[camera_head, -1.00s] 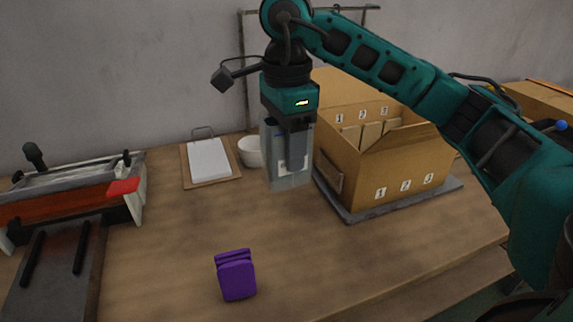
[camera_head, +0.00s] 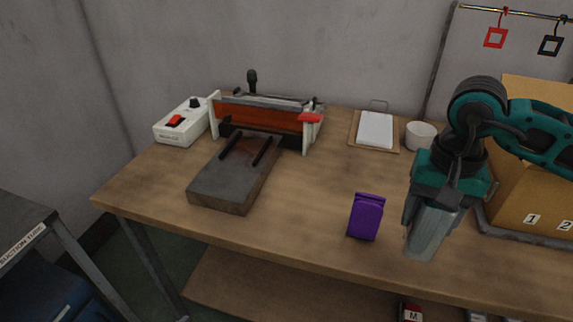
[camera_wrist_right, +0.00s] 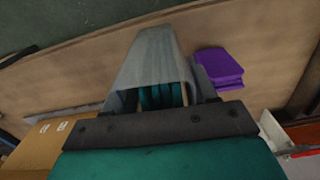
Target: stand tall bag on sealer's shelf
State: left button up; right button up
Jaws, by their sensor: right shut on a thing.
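A tall translucent grey bag (camera_head: 430,232) hangs below my right gripper (camera_head: 437,203), which is shut on its upper part. In the right wrist view the bag (camera_wrist_right: 152,60) extends out from between the fingers, with teal stripes showing inside near the jaws. The bag is over the front right of the table, just right of a purple folded item (camera_head: 366,216). The sealer (camera_head: 265,118) stands at the back left, with its dark grey shelf (camera_head: 225,185) in front of it. The shelf is empty, with two black bars near its back. My left gripper is not in view.
A white control box (camera_head: 182,122) with a red switch stands left of the sealer. A clipboard (camera_head: 376,131) and a white bowl (camera_head: 420,135) are at the back. A cardboard box (camera_head: 525,195) stands at the right. The table between shelf and purple item is clear.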

aim_at(224, 180)
jog(key=k+u, duration=0.1)
jog(key=u, duration=0.45)
jog(key=i+u, duration=0.1)
jog(key=u, duration=0.85)
jog(key=i+l, duration=0.45)
jog(key=l, duration=0.15)
